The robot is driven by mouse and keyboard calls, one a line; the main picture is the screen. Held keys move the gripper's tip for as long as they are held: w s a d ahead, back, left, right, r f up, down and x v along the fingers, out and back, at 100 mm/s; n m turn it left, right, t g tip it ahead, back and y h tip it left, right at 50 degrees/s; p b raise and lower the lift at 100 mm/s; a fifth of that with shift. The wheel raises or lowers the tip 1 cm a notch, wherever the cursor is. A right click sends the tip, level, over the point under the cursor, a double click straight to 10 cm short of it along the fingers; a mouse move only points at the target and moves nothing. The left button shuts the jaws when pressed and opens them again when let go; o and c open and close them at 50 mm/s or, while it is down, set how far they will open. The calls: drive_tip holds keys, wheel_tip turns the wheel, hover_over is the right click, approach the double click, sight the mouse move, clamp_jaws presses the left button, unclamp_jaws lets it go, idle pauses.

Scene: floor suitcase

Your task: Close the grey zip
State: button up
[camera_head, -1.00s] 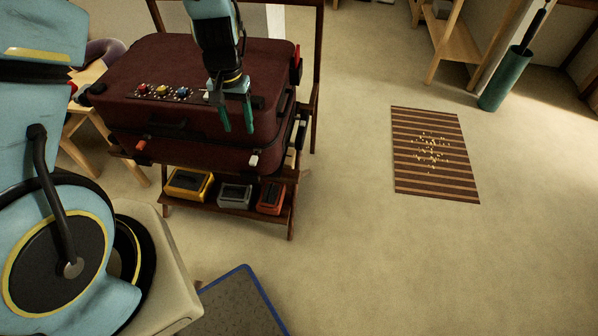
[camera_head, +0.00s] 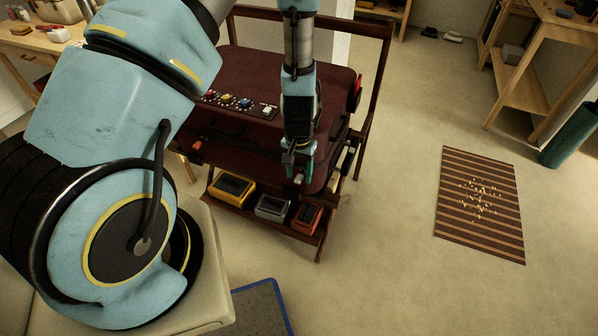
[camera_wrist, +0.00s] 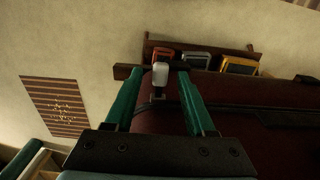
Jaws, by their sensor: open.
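The dark red suitcase (camera_head: 325,85) lies on a wooden rack, its lid resting on the body. The pale grey zip pull (camera_wrist: 160,73) sits at the suitcase's front edge, near the right corner. It shows between my green fingers in the wrist view, and as a small pale tab (camera_head: 299,179) in the head view. My gripper (camera_head: 298,170) points down at that edge. In the wrist view my gripper (camera_wrist: 158,80) is open, with one finger on each side of the pull and a gap to each. My forearm hides part of the lid and front seam.
A red pull (camera_head: 196,146) sits further left along the front seam. Yellow (camera_head: 232,187), grey (camera_head: 271,207) and red (camera_head: 306,217) boxes stand on the rack's lower shelf. A striped mat (camera_head: 480,205) lies on open floor to the right.

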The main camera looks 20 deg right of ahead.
drive_tip(key=shift+c, duration=0.2)
clamp_jaws()
idle(0.3)
idle(0.9)
